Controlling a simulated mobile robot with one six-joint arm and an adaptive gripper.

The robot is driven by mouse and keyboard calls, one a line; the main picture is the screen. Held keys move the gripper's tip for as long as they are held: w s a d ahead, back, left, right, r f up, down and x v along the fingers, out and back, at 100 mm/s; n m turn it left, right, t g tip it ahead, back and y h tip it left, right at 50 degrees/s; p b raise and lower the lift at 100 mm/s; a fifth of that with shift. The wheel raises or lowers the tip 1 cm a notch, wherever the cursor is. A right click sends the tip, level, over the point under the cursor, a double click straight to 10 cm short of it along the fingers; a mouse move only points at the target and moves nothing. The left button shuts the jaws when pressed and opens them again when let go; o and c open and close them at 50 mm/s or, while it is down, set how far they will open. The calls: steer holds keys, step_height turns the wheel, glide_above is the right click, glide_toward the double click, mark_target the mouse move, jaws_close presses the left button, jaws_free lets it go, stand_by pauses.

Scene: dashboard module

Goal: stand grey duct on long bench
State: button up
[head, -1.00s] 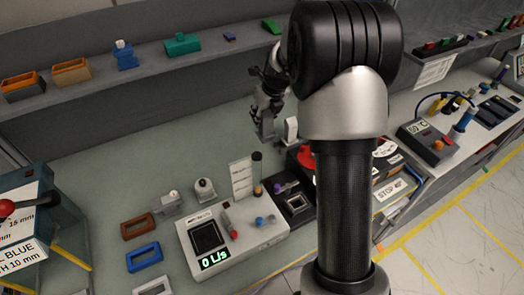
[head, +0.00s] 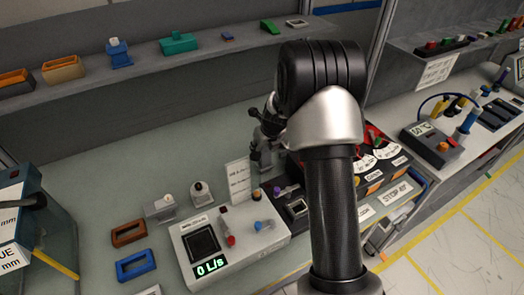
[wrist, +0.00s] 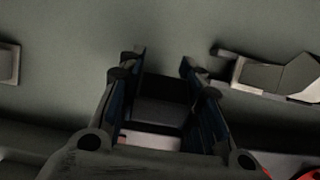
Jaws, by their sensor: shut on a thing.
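My gripper (wrist: 160,90) is shut on a dark grey hollow piece (wrist: 160,112), which looks like the grey duct; in the wrist view it sits between the two blue-lined fingers. In the head view my gripper (head: 262,148) is low over the back part of the long grey-green bench (head: 95,190), partly hidden by my arm. The duct cannot be made out there. Whether the duct touches the bench cannot be told.
A meter box (head: 260,240) reading 0 L/s stands in front of my gripper. A brown frame (head: 128,233), a blue frame (head: 136,265) and grey fittings (head: 160,209) lie to its left. A shelf (head: 150,75) runs behind; the bench's back left is clear.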

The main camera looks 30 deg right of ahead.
steer(key=o, duration=1.1)
steer(key=p+v, duration=0.3)
steer(key=v, duration=0.9)
steer(key=shift+s+r+p, duration=0.1)
steer(key=shift+p, duration=0.25)
